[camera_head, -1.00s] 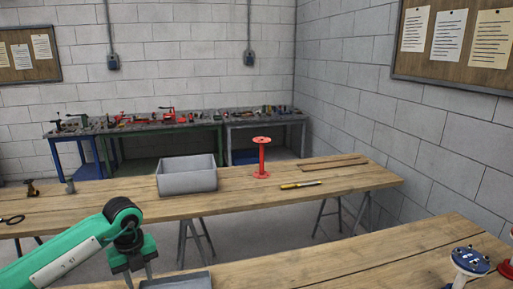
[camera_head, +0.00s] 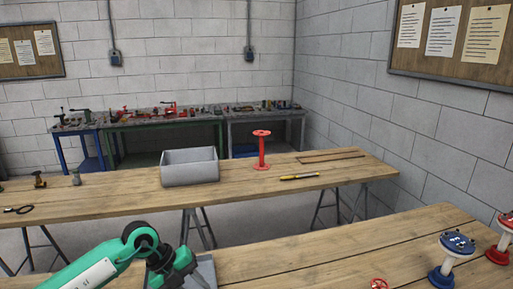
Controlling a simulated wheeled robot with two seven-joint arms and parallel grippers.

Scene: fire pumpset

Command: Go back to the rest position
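My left gripper (camera_head: 182,268) is at the bottom of the head view, at the end of my green arm that comes in from the lower left. It is over or beside a grey tray or box (camera_head: 206,268) on the near wooden table. The picture's lower edge and the wrist hide part of the gripper, so I cannot tell how far its fingers are apart. I see nothing held in it. My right gripper is not in view.
The near table (camera_head: 330,255) carries a blue-topped spool (camera_head: 457,243), a red-topped spool (camera_head: 504,238) and a small red wheel (camera_head: 379,284). The far table (camera_head: 115,198) holds a grey bin (camera_head: 189,167), a red stand (camera_head: 262,150) and a yellow-handled tool (camera_head: 299,177).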

